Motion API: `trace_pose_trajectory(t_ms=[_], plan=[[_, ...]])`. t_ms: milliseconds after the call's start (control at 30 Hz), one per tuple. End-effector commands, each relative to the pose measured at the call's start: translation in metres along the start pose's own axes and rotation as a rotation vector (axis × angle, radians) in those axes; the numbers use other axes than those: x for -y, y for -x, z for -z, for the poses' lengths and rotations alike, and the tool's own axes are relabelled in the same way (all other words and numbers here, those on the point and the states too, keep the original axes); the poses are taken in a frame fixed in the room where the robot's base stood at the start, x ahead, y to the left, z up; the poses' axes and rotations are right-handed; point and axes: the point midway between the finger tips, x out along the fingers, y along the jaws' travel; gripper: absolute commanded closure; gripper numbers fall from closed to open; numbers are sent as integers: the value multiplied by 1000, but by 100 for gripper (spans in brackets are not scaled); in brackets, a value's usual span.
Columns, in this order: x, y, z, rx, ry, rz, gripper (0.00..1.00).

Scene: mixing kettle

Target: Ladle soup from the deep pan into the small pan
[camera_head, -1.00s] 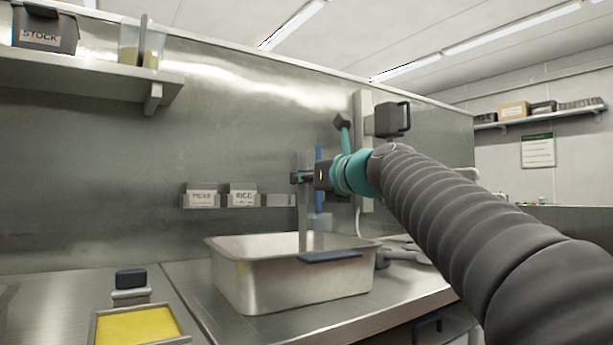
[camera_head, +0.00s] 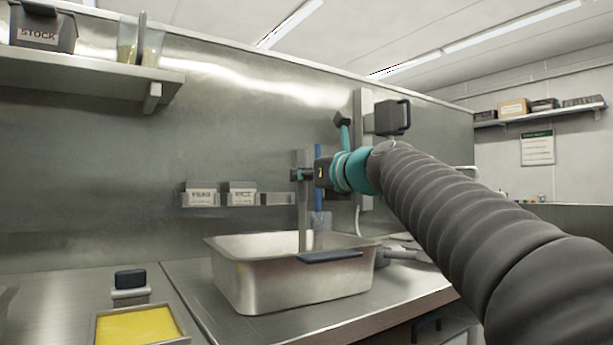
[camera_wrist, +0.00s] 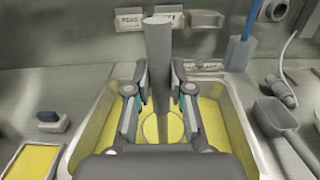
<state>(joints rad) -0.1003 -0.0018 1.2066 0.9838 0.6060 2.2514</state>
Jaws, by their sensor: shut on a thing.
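The deep pan (camera_head: 290,285) is a large steel rectangular tub on the counter. In the wrist view, yellow soup (camera_wrist: 102,148) shows inside the deep pan (camera_wrist: 240,128). My gripper (camera_head: 302,175) is shut on the upright grey handle of the ladle (camera_head: 303,215), above the pan. In the wrist view, my gripper (camera_wrist: 160,88) has a finger on each side of the ladle (camera_wrist: 159,50). The ladle's round bowl is down in the soup, partly hidden by the gripper. The small pan (camera_head: 97,330) is at the lower left and shows yellow soup; the wrist view also shows it (camera_wrist: 62,150).
A dark-topped block (camera_head: 130,285) stands behind the small pan. A grey scoop (camera_wrist: 275,118) lies right of the deep pan. A blue-handled tool (camera_wrist: 245,40) is at the back wall, beside labelled bins (camera_head: 240,194). Bare counter lies between the two pans.

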Motion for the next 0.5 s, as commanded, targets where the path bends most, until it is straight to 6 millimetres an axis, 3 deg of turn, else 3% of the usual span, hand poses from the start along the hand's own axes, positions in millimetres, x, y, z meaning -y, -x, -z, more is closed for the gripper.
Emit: trace_pose_trajectory(t_ms=[33,500], plan=[[0,1,-14,4,0,1,100],[0,2,-65,4,1,1,100]])
